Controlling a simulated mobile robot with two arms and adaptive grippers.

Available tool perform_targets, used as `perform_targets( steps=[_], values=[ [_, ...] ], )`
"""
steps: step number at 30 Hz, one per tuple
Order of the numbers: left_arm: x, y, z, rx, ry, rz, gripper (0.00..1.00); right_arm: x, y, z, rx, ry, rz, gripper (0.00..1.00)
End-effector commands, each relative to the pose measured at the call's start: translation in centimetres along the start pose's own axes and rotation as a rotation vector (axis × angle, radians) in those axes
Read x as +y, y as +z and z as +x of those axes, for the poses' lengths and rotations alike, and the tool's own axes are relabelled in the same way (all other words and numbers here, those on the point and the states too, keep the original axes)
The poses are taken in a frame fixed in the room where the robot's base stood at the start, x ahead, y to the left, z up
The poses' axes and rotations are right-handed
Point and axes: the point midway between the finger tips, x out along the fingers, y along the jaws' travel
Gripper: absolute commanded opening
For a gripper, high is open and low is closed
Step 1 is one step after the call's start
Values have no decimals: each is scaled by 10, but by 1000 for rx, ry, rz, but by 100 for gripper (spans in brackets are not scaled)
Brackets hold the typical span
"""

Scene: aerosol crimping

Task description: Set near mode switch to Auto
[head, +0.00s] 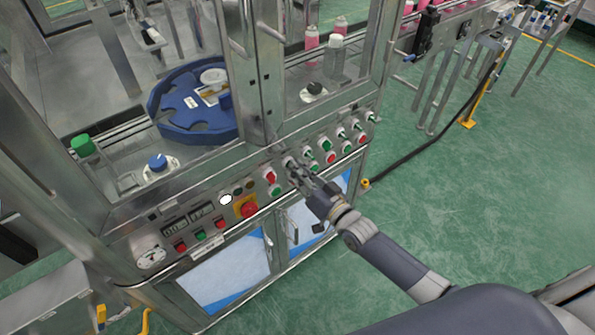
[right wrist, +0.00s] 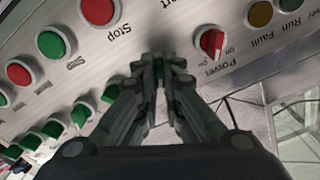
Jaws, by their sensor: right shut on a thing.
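My right gripper (head: 289,164) reaches the control panel (head: 228,222) on the front of the machine. In the right wrist view its fingers (right wrist: 161,65) are closed together against the panel, with a small dark green bit showing between the tips. This appears to be the near mode switch, a selector knob mostly hidden by the fingers; its label and pointing direction cannot be read. The red Power switch (right wrist: 212,43) sits beside it. My left gripper is not in view.
A red stop button (right wrist: 98,9), a green button (right wrist: 54,43) and several green selector switches (right wrist: 52,130) are close by. A red emergency stop (head: 249,209) sits on a yellow plate. Blue-panelled doors lie below; green floor is free at the right.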

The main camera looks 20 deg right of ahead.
Motion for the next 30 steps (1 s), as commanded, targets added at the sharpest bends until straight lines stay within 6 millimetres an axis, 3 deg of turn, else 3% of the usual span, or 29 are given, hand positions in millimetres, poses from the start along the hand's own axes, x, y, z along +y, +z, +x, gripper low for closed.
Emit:
perform_targets(
  steps=[21, 24, 30],
  values=[
    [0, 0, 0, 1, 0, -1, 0, 0, 0, 0, 0, 1, 84, 0],
    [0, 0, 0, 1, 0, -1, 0, 0, 0, 0, 0, 1, 84, 26],
    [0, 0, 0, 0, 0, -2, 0, 0, 0, 0, 0, 0, 82, 28]
  ],
)
